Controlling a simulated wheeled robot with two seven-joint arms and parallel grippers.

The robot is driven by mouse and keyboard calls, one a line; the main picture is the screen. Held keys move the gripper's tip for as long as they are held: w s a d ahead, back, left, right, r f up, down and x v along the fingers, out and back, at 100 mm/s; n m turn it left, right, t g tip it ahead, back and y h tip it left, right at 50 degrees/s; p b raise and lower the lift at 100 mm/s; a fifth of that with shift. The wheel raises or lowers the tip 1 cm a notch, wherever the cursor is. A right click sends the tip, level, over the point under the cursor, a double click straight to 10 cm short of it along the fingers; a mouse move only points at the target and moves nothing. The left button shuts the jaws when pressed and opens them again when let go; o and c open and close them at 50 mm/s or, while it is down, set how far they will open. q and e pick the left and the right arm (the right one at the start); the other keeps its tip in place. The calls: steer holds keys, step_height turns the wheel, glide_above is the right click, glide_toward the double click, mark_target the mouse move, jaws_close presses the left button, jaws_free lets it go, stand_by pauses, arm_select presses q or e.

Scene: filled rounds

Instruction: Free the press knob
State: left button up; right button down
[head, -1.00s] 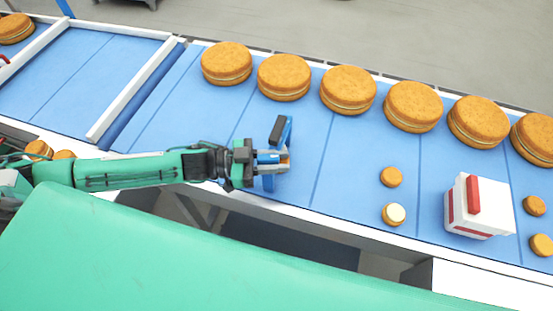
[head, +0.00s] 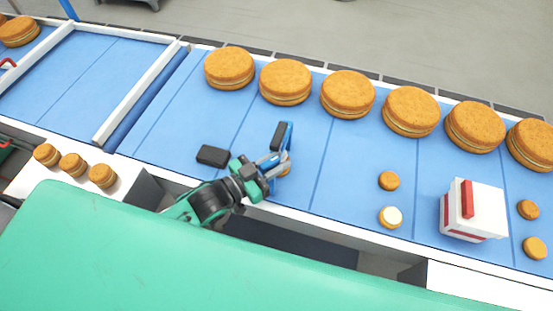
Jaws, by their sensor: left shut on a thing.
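My left gripper (head: 276,160) is low over the blue belt, its arm coming in from the lower left. It is shut on a small orange-brown round (head: 285,169), mostly hidden between the fingers. No part is clearly a press knob. Another red handle (head: 8,63) shows at the far left edge. My right gripper is out of view.
Large filled rounds (head: 347,94) line the belt's far side. Small rounds (head: 389,181) lie near the white box, one with a pale top (head: 390,217). Three small rounds (head: 73,165) sit on the ledge at left.

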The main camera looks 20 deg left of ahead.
arm_select(q)
steer(key=n+t+y, duration=0.1)
steer(key=y, duration=0.1)
steer(key=n+t+y+p, duration=0.1)
steer(key=n+y, duration=0.1)
steer(key=shift+w+a, duration=0.1)
steer(key=shift+a, duration=0.1)
steer(key=shift+w+a+n+t+y+p, duration=0.1)
steer(key=shift+n+t+y+p, duration=0.15)
steer(key=shift+n+t+y, duration=0.45)
steer(key=shift+a+n+t+y+p, duration=0.15)
steer(key=shift+n+y, duration=0.35)
steer(key=shift+y, duration=0.6)
steer(key=shift+r+y, duration=0.1)
steer(key=shift+y, duration=0.4)
steer(key=o, duration=0.9)
steer(key=shift+c, duration=0.2)
